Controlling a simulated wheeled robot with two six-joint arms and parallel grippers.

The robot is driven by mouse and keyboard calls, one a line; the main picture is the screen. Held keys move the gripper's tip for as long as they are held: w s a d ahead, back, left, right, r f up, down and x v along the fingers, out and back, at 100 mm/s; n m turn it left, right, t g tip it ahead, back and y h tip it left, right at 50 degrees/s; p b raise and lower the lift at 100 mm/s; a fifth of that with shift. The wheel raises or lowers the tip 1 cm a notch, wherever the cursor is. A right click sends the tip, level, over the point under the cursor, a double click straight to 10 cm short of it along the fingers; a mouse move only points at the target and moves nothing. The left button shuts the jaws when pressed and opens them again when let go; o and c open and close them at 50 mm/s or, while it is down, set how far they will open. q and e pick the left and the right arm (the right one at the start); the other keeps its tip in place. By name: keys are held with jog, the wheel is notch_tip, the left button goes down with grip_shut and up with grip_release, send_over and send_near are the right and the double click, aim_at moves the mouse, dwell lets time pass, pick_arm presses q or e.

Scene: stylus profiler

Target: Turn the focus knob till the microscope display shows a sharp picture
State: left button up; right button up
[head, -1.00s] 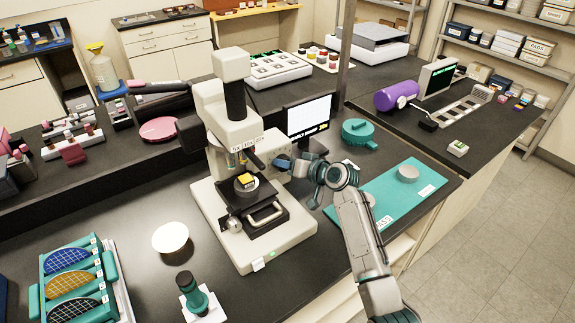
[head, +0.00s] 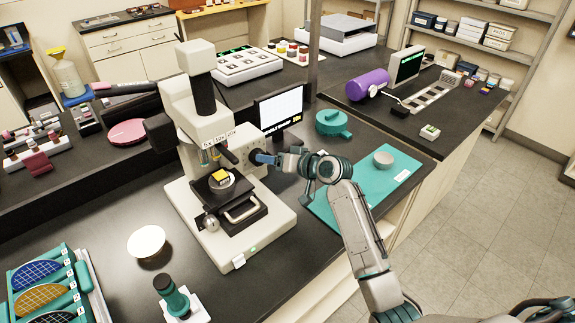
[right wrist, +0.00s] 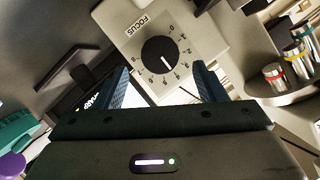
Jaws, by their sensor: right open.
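The microscope (head: 201,128) is a cream instrument with a yellow sample (head: 220,174) on its dark stage. The focus knob (right wrist: 159,56) is round and black with a white pointer mark, on a numbered dial labelled FOCUS. It also shows on the microscope's right side in the head view (head: 253,156). My right gripper (head: 259,158) is in front of the knob. In the right wrist view its blue fingers (right wrist: 164,86) are spread apart with nothing between them, and the knob lies beyond their tips. The display (head: 281,109) shows a pale picture; its caption is too small to read surely. My left gripper is out of view.
A white dish (head: 146,241) and a wafer rack (head: 45,289) stand at the left. The bench's front edge runs below the right arm.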

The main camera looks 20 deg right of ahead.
jog(key=b+v, duration=0.1)
jog(key=v, duration=0.5)
jog(key=shift+s, duration=0.1)
jog(key=shift+f, duration=0.1)
